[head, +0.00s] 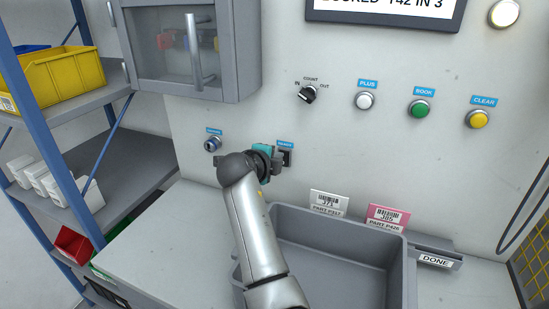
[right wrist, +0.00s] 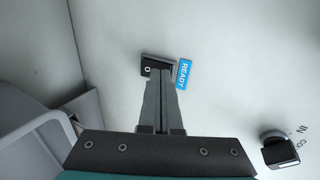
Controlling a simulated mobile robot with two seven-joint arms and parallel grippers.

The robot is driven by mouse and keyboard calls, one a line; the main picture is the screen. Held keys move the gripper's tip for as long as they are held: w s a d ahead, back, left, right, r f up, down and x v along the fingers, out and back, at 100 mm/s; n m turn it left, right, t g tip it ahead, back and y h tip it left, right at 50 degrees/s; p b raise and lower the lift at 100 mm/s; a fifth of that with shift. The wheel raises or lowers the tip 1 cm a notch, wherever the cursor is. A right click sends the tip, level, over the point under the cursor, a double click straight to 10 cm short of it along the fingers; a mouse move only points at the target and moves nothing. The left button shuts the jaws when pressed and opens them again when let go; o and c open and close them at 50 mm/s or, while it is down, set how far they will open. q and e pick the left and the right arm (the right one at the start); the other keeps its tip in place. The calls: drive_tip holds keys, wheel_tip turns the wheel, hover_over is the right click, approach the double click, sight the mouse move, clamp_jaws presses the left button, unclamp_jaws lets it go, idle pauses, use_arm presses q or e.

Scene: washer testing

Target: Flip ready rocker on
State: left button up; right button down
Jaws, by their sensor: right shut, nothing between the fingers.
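The ready rocker (head: 287,157) is a small black switch on the grey wall panel, under a blue label. In the right wrist view the rocker (right wrist: 148,66) shows beside the blue READY label (right wrist: 184,74), with a small white ring mark on its visible end. My right gripper (head: 279,162) is at the rocker in the head view and partly covers it. In the right wrist view its fingers (right wrist: 163,78) are shut together and empty, with the tips overlapping the rocker's edge. I cannot tell whether they touch it. My left gripper is not in view.
A count knob (head: 308,94), white PLUS button (head: 365,100), green BOOK button (head: 419,109) and yellow CLEAR button (head: 477,119) sit on the panel. A grey bin (head: 395,265) stands below, and a cabinet (head: 243,50) hangs above.

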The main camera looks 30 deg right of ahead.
drive_tip(key=shift+d+r, duration=0.2)
drive_tip(key=shift+r, duration=0.35)
drive_tip(key=shift+r+p, duration=0.2)
drive_tip(key=shift+p, duration=0.1)
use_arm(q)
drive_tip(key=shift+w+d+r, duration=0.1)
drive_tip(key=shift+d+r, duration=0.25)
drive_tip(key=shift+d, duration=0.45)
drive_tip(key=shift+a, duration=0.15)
use_arm(e)
drive_tip(key=shift+s+d, duration=0.1)
